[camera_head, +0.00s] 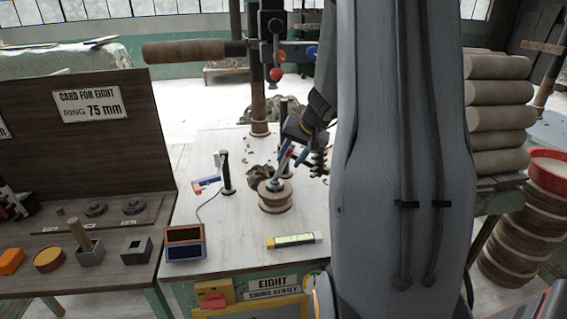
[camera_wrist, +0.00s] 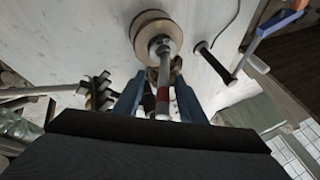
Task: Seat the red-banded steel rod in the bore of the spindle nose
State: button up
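The red-banded steel rod (camera_wrist: 163,76) runs from the spindle nose (camera_wrist: 160,46) toward my wrist camera, its red band near the end closer to me. Its far end meets the nose; how deep it sits in the bore is hidden. The nose is at the centre of a round tan wheel (camera_wrist: 143,22), also in the head view (camera_head: 275,203). My gripper (camera_wrist: 159,84) is open, its blue-grey fingers on either side of the rod with visible gaps. In the head view my gripper (camera_head: 289,155) is just above the nose, partly hidden by my arm.
A black upright post (camera_head: 226,173) with a blue-and-orange tool stands left of the wheel. A display box (camera_head: 185,243) and a yellow-green bar (camera_head: 294,240) lie in front.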

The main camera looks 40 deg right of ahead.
aim_at(283, 164)
jog(key=x, duration=0.1)
jog(key=p+x, duration=0.1)
jog(key=x, duration=0.1)
jog(key=shift+w+a+f, duration=0.1)
jog(key=shift+w+a, duration=0.15)
jog(key=shift+w, duration=0.2)
jog(key=shift+w+f+p, duration=0.3)
jog(key=shift+w+f, duration=0.1)
jog(key=shift+f, duration=0.2)
grip_shut()
